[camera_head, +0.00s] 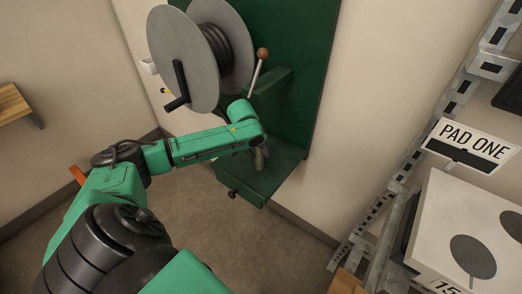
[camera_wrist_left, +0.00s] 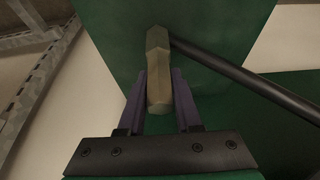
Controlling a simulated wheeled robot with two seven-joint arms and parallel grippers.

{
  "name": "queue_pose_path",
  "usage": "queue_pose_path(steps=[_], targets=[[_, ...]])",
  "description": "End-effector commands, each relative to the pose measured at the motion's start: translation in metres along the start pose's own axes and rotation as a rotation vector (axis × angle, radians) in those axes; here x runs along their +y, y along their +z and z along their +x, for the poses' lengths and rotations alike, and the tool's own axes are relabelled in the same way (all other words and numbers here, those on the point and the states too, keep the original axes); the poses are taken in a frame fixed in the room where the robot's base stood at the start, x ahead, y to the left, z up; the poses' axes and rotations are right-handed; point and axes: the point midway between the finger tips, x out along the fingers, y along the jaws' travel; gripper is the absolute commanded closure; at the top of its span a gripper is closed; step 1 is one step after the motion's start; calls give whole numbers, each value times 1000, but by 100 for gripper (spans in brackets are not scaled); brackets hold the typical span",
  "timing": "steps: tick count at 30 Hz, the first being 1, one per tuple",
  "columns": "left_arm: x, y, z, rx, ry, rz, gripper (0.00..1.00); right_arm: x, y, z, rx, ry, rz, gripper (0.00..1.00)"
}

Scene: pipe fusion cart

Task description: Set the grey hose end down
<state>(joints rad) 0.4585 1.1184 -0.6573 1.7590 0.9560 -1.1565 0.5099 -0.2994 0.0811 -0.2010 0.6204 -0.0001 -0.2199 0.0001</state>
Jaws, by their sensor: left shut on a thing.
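The grey hose end (camera_wrist_left: 158,65) is a blunt, faceted grey-tan piece between the two purple fingers of my left gripper (camera_wrist_left: 158,88) in the left wrist view. The fingers are shut on it. In the head view my left gripper (camera_head: 259,158) is small and partly hidden by my wrist, just above the green shelf (camera_head: 262,184) of the cart. I cannot tell whether the hose end touches the shelf. My right gripper is not in view.
A grey reel (camera_head: 182,58) with dark hose and a crank stands above the shelf. A lever with a brown knob (camera_head: 262,54) rises nearby. A dark rod or hose (camera_wrist_left: 250,80) crosses close to the hose end. A metal rack with a "PAD ONE" sign (camera_head: 470,145) stands right.

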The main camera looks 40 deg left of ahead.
Motion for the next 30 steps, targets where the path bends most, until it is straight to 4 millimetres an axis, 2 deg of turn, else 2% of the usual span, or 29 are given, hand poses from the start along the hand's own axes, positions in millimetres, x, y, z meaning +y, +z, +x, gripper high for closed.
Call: queue_pose_path(steps=[1,2,3,4,13,17,20,27,30], targets=[[0,0,1,1,0,0,100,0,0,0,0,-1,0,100],[0,0,1,0,0,0,56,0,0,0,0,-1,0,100],[0,0,1,0,0,0,40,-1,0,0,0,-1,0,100],[0,0,1,0,0,0,37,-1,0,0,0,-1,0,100],[0,0,0,0,0,0,37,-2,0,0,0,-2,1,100],[-1,-1,-12,1,-2,0,37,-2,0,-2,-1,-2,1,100],[-1,-1,-32,1,-2,2,37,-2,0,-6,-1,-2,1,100],[-2,0,-92,0,-5,3,37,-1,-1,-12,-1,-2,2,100],[-2,0,-110,1,-3,0,37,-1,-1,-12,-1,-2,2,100]])
